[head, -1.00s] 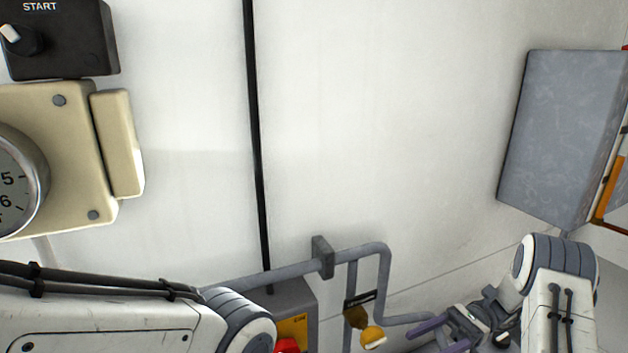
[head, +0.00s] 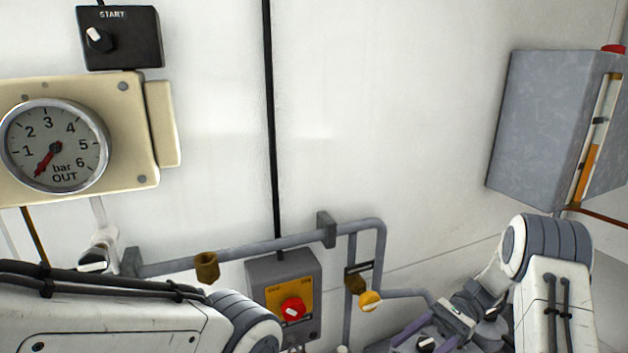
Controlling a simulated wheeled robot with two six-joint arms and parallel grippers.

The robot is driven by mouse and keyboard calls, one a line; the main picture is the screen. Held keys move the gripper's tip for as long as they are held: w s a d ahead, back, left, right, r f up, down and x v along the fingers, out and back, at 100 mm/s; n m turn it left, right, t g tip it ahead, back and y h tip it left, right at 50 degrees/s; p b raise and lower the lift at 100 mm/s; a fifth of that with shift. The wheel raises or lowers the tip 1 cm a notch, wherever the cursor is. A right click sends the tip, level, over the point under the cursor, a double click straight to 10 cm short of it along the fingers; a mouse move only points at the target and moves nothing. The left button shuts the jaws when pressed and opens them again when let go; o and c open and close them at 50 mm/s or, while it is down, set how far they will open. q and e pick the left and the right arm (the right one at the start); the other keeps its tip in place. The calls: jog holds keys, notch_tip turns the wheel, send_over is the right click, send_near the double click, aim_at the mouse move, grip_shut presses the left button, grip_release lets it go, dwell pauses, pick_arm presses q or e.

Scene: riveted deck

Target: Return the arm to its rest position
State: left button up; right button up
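My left arm comes in from the lower left in the head view, and its elbow bends down out of the picture. Its gripper is outside the frame. My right arm comes in from the lower right, with its elbow at the right and its forearm angled down to the left. Purple finger-like parts of my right gripper (head: 420,330) show low in the picture, cut by the bottom edge. I cannot tell how far apart they are or whether they hold anything.
A pressure gauge (head: 55,146) and a black START switch box (head: 121,38) are on the wall at left. A grey box with a red knob (head: 293,308) and a pipe (head: 240,247) stand between my arms. A grey cabinet (head: 535,130) hangs at right.

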jog(key=s+a+f+n+t+h+b, duration=0.2)
jog(key=s+a+n+t+h+b, duration=0.2)
jog(key=s+n, duration=0.5)
jog(key=s+a+f+n+t+h+b, duration=0.2)
jog(key=s+a+n+t+h+b, duration=0.2)
jog(key=s+a+n+h, duration=0.5)
jog(key=shift+a+f+n, duration=0.25)
jog(key=shift+a+n, duration=0.25)
